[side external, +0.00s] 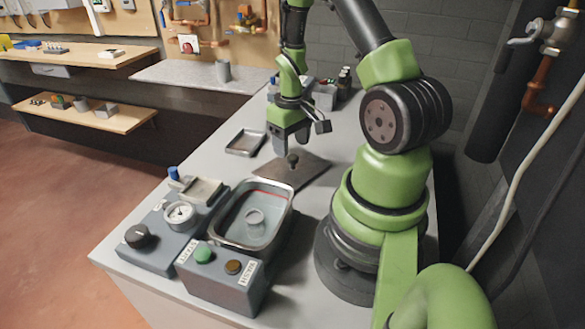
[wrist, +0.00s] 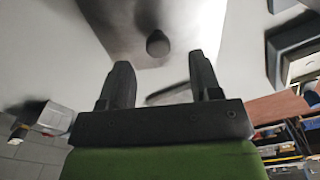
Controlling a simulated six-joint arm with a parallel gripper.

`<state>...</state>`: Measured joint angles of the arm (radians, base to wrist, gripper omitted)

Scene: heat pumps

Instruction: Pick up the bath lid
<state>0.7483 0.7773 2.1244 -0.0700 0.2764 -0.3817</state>
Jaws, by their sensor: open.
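The bath lid (side external: 311,172) is a flat grey metal plate with a dark round knob on top, lying on the bench behind the bath. In the wrist view the lid (wrist: 185,18) is at the top, with its knob (wrist: 158,43) just beyond the fingertips and roughly centred between them. My gripper (side external: 291,142) points down just above the knob in the side view. Its two fingers stand apart in the wrist view (wrist: 162,72), with nothing between them. Whether a fingertip is level with the knob is hard to tell.
The open water bath (side external: 284,228), with a small ring-shaped piece inside, stands in front of the lid. A control box with gauge (side external: 180,214) and a button box (side external: 220,278) are beside it. A small shallow tray (side external: 246,142) lies left of my gripper. Bins stand behind.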

